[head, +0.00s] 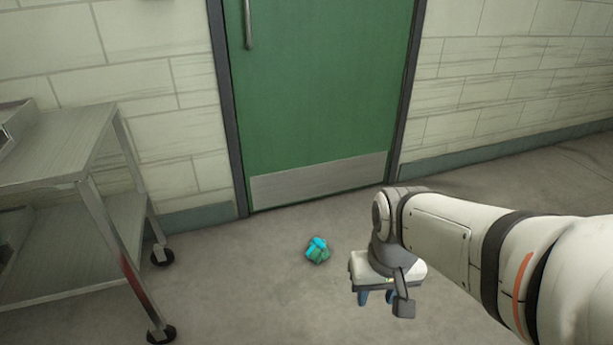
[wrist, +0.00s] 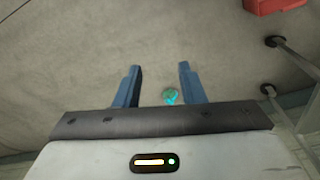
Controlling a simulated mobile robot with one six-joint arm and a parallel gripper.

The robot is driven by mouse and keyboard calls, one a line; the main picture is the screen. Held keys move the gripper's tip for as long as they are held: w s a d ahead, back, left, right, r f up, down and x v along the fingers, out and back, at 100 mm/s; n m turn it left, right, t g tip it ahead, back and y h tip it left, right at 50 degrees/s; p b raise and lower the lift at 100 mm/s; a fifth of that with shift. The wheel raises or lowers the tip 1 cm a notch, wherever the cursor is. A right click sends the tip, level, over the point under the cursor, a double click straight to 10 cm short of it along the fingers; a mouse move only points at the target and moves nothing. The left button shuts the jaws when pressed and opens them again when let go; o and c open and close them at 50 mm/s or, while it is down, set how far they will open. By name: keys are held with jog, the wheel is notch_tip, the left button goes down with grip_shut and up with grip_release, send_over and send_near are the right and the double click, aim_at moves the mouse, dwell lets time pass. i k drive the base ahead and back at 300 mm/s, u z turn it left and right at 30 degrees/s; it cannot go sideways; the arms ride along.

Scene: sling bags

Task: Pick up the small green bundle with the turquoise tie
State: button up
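The small green bundle with the turquoise tie (head: 317,251) lies on the concrete floor in front of the green door in the head view. It also shows in the wrist view (wrist: 171,96), small, between the fingers and closer to the right one. My gripper (head: 376,297) is to the right of the bundle in the head view, apart from it and pointing down. In the wrist view its two blue fingers (wrist: 160,68) are spread wide with nothing held between them.
A metal cart (head: 75,165) on black casters stands at the left. The green door (head: 315,95) with a metal kick plate is behind the bundle. A red object (wrist: 275,5) shows at the top right of the wrist view. The floor around the bundle is clear.

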aim_at(317, 251)
jog(key=z, duration=0.5)
jog(key=i, duration=1.8)
jog(key=u, duration=0.5)
